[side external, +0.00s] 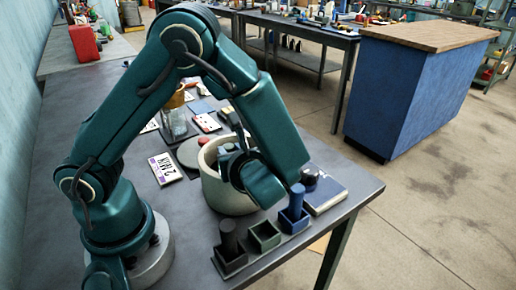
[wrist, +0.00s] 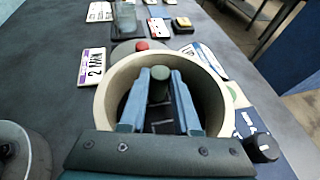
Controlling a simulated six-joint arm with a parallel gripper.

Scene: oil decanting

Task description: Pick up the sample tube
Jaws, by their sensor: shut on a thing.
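The sample tube (wrist: 160,84) is dark green with a rounded top. In the wrist view it stands between the two blue-grey fingers of my gripper (wrist: 160,100), which are shut on it. The fingers and tube are over or inside the mouth of a round cream pot (wrist: 110,97); I cannot tell whether the tube touches its floor. In the side view my gripper (side external: 229,155) reaches into the same pot (side external: 226,195), and the pot wall and my arm hide most of the tube.
A three-part rack (side external: 250,256) at the table's front holds a black tube (side external: 229,236) and a blue tube (side external: 296,198); its green middle socket (side external: 264,236) is empty. A dark blue book (side external: 326,194) and a black knob-like object (wrist: 262,148) lie right of the pot. Plates and cards lie behind.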

